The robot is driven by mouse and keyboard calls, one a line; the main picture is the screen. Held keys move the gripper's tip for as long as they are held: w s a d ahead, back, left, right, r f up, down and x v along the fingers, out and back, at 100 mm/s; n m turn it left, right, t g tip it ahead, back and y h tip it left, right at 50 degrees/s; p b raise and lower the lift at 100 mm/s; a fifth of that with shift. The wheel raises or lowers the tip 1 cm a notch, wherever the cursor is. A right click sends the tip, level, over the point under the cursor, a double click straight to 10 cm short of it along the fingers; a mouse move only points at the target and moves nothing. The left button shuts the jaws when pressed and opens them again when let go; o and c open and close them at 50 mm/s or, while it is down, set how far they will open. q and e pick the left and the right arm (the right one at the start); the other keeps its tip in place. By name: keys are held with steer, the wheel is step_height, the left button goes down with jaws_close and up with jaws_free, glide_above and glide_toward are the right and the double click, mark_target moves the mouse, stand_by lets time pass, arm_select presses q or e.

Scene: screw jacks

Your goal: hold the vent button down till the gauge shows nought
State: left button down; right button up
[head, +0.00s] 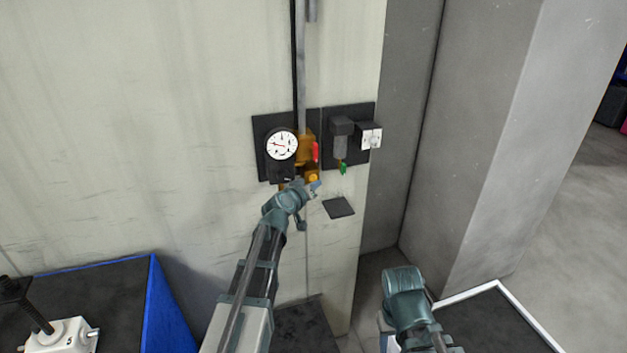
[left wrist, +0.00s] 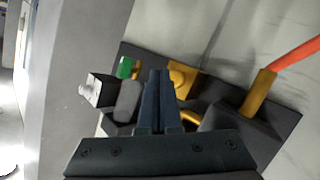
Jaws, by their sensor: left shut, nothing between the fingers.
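The round white gauge (head: 282,146) is on a dark wall plate; its needle points to the left, and its figures are too small to read. A yellow part, which looks like the vent button (head: 313,177), is low on the plate, right of the gauge. It also shows in the left wrist view (left wrist: 183,77). My left gripper (head: 312,187) is shut and empty, its fingertips just beside the yellow part. In the left wrist view the closed fingers (left wrist: 159,78) partly cover it; I cannot tell if they touch. Of my right arm only teal links show, not its fingers.
A red lever (head: 315,152) is above the button. A grey filter unit (head: 341,135) with a green tip (head: 343,168) and a white switch box (head: 369,136) are to the right. A small dark plate (head: 338,207) is below. A concrete pillar (head: 480,130) stands right.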

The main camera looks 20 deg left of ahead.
arm_select(q)
steer(key=shift+w+a, duration=0.1)
steer(key=shift+w, duration=0.05)
stand_by(0.6)
steer(key=shift+w+a, duration=0.15)
steer(key=shift+w, duration=0.05)
steer(key=shift+w+a, duration=0.35)
steer(key=shift+w, duration=0.15)
stand_by(0.9)
stand_by(1.8)
steer(key=shift+s+d, duration=0.55)
steer(key=shift+s, duration=0.25)
steer(key=s+d, duration=0.2)
steer(key=s, duration=0.2)
steer(key=shift+s+d, duration=0.1)
steer(key=shift+d, duration=0.3)
